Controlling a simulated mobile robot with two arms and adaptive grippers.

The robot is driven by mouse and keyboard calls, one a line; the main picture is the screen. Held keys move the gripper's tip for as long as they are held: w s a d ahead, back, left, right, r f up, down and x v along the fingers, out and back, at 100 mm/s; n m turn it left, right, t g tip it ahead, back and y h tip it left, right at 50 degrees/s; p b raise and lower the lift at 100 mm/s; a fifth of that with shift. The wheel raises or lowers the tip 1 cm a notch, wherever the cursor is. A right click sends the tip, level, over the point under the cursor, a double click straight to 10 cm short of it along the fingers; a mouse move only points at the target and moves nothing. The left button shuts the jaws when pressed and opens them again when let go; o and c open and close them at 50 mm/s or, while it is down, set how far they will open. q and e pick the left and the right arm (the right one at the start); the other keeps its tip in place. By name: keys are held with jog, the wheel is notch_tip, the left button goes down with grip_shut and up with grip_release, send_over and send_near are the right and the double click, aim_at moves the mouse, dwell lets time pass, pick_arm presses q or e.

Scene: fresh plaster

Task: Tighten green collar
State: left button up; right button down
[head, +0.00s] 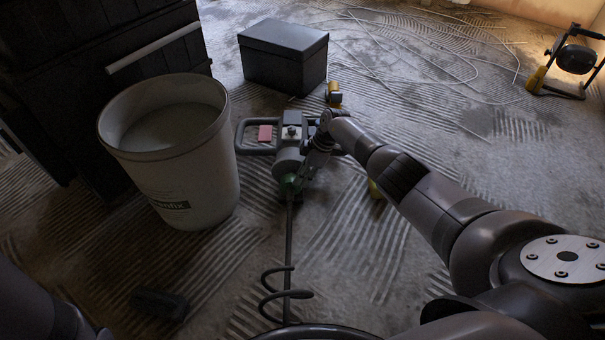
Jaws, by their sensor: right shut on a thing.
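A grey paddle mixer (289,155) stands in the middle of the head view, with a loop handle on each side and a red patch near the left one. The shaft runs toward the bottom edge and carries a dark spiral. My right gripper (317,147) is at the mixer's right side, shut on its right handle, above and right of the collar. The arm partly hides that handle and the fingertips. My left gripper is out of view.
A large pale bucket (190,185) stands close left of the mixer. A dark grey box (284,62) is behind, with a small yellow item (334,93) beside it. A dark block (160,303) lies front left.

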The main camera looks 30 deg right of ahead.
aim_at(294, 177)
jog(key=shift+w+d+r, duration=0.15)
jog(key=shift+w+r, duration=0.05)
jog(key=shift+w, duration=0.05)
jog(key=shift+w+r+h, duration=0.1)
jog(key=shift+r+h, duration=0.1)
jog(key=shift+h, duration=0.1)
jog(key=shift+w+a+r+g+h+p, duration=0.2)
jog(key=shift+a+g+h+p, duration=0.1)
jog(key=shift+a+h+p, duration=0.15)
jog(key=shift+w+a+f+g+h+b, duration=0.1)
jog(key=shift+w+a+g+h+b, duration=0.15)
jog(key=shift+h+b, duration=0.35)
jog(key=h+b, duration=0.1)
jog(key=b, duration=0.2)
jog(key=a+g+h+b, duration=0.1)
jog(key=h+b, duration=0.1)
jog(key=b, duration=0.1)
jog(key=shift+w+a+g, duration=0.2)
jog(key=shift+w+g, duration=0.05)
jog(key=shift+a+h+b, duration=0.15)
jog(key=shift+h+b, duration=0.2)
jog(key=shift+b, duration=0.85)
jog(key=c, duration=1.6)
grip_release()
jog(key=shift+a+g, duration=0.1)
jog(key=shift+g, duration=0.2)
jog(key=shift+o, duration=0.2)
